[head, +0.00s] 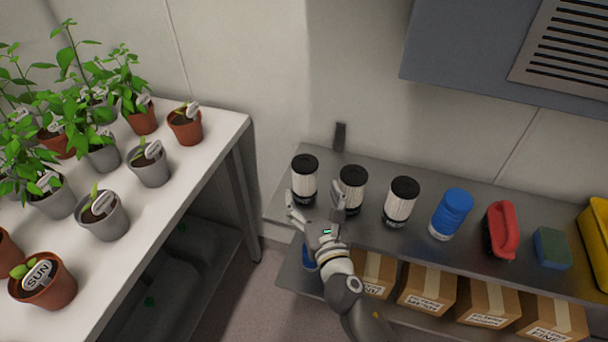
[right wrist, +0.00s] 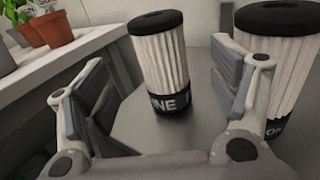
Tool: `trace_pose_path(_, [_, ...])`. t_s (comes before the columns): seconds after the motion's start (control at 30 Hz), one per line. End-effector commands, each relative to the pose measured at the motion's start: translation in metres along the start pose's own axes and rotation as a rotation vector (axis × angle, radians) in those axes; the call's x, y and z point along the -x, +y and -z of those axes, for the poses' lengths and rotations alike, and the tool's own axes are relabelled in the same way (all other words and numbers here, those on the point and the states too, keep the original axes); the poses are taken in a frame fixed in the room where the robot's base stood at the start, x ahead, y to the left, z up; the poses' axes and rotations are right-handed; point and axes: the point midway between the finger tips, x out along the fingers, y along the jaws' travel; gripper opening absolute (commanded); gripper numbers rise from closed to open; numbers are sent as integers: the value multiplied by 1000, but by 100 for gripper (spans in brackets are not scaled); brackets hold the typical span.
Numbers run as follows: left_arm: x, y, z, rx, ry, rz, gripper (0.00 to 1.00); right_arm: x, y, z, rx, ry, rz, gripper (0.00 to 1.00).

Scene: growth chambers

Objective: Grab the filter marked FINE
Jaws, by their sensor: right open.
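Three white pleated filters with black caps stand upright in a row on the grey shelf (head: 452,229). The leftmost filter (head: 304,178) also shows in the right wrist view (right wrist: 160,62), where its dark band reads "INE", with the start of the word cut off. The middle filter (head: 352,180) shows at the right of the wrist view (right wrist: 285,60); its band shows "ON". The third filter (head: 401,203) has no readable label. My right gripper (head: 314,203) is open and empty, its fingers spread to either side of the leftmost filter, which stands just beyond them. My left gripper is out of view.
Cardboard boxes (head: 427,289) sit on the level below. A white table (head: 180,185) with potted plants stands at left.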

Motion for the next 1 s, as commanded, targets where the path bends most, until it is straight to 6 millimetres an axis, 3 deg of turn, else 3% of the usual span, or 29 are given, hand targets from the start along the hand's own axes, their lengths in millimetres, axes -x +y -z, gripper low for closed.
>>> trace_pose_path(0.33, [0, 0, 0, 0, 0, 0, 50, -31, 0, 0, -3, -1, 1, 81])
trace_pose_path(0.6, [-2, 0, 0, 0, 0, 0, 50, -68, 0, 0, -3, 0, 1, 81])
trace_pose_path(0.93, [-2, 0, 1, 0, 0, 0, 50, -75, 0, 0, -3, 1, 1, 81])
trace_pose_path(1.0, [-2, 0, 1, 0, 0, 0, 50, -75, 0, 0, -3, 1, 1, 75])
